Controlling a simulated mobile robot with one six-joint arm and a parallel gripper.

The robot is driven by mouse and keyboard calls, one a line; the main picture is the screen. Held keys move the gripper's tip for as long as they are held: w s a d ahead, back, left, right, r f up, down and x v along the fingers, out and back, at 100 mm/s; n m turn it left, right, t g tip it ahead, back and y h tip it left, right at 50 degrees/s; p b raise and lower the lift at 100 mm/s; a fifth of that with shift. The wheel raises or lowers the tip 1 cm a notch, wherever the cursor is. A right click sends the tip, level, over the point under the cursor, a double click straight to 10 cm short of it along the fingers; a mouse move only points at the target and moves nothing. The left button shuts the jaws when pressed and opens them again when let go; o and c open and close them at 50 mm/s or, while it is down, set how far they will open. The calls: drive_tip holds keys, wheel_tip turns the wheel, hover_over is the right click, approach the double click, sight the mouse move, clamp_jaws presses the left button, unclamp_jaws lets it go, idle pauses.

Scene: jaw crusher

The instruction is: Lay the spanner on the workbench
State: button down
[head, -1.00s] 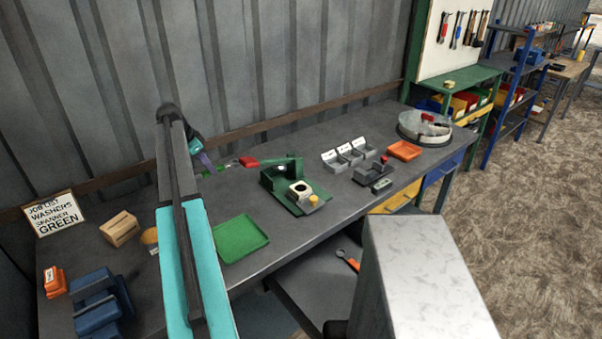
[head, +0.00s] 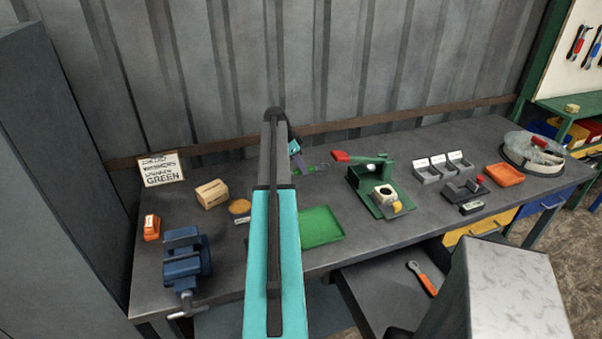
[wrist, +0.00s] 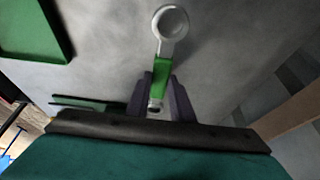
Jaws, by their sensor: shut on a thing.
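My gripper (wrist: 159,90) is shut on the green-handled spanner (wrist: 161,70). The spanner's pale ring end points away from the jaws in the wrist view, with the grey workbench top behind it. In the head view, my gripper (head: 303,166) is at the back of the workbench (head: 240,262), near the wall, partly hidden behind my arm. A bit of the green spanner (head: 321,167) shows to its right. The spanner seems to be held above the bench; the gap is hard to judge.
A green tray (head: 320,227) lies on the bench, with a green press (head: 372,182) to its right. An orange-handled spanner (head: 427,284) lies on a lower surface.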

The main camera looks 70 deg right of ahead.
sight(299, 170)
idle(0.3)
drive_tip(key=shift+f+p, duration=0.6)
drive_tip(key=shift+f, duration=1.3)
drive_tip(key=shift+f, duration=0.2)
drive_tip(key=c, duration=1.6)
unclamp_jaws()
drive_tip(key=shift+o, duration=0.2)
drive_tip(key=shift+r, duration=0.3)
drive_tip(key=shift+b+v, duration=1.65)
drive_tip(key=shift+v, duration=4.3)
drive_tip(key=shift+w+a+f, duration=0.1)
